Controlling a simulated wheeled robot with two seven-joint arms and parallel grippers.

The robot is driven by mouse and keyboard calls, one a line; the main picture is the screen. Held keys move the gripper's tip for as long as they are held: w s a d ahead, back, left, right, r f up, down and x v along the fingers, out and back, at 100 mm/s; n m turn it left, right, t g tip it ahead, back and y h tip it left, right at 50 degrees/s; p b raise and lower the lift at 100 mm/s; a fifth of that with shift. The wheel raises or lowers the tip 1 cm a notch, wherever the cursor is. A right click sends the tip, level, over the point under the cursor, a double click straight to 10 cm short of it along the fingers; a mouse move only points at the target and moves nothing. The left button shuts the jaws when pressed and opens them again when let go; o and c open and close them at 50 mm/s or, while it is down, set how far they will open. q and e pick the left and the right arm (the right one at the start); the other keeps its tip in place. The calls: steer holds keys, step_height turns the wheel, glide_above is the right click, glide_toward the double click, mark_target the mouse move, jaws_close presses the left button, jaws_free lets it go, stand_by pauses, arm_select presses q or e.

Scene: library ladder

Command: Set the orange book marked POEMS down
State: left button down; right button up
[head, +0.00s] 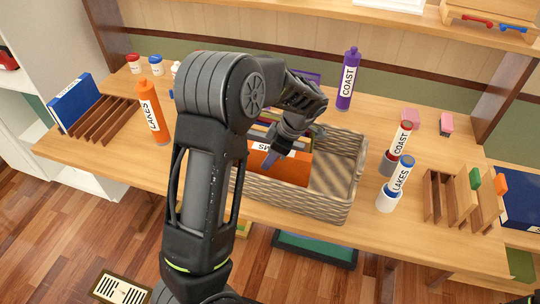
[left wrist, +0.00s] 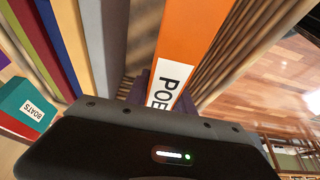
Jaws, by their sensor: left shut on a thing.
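The orange book (head: 290,172) marked POEMS is at the left part of the wicker basket (head: 325,205), its lower part hidden behind the front wall. My left gripper (head: 271,160) is shut on it from above. In the left wrist view the orange book (left wrist: 192,45) shows a white label reading "POE", partly covered by the gripper. Whether the book touches the basket floor cannot be seen.
Several other books (left wrist: 70,40) stand beside the orange one, left in the wrist view. The basket's right part looks empty. An orange LAKES bottle (head: 153,112) stands left, a purple COAST bottle (head: 347,80) behind, and labelled cylinders (head: 392,190) right of the basket.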

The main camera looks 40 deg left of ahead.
arm_select(q)
steer(key=shift+f, duration=0.15)
steer(key=c, duration=1.1)
jaws_free()
steer(key=b+v, duration=0.2)
steer(key=v, duration=1)
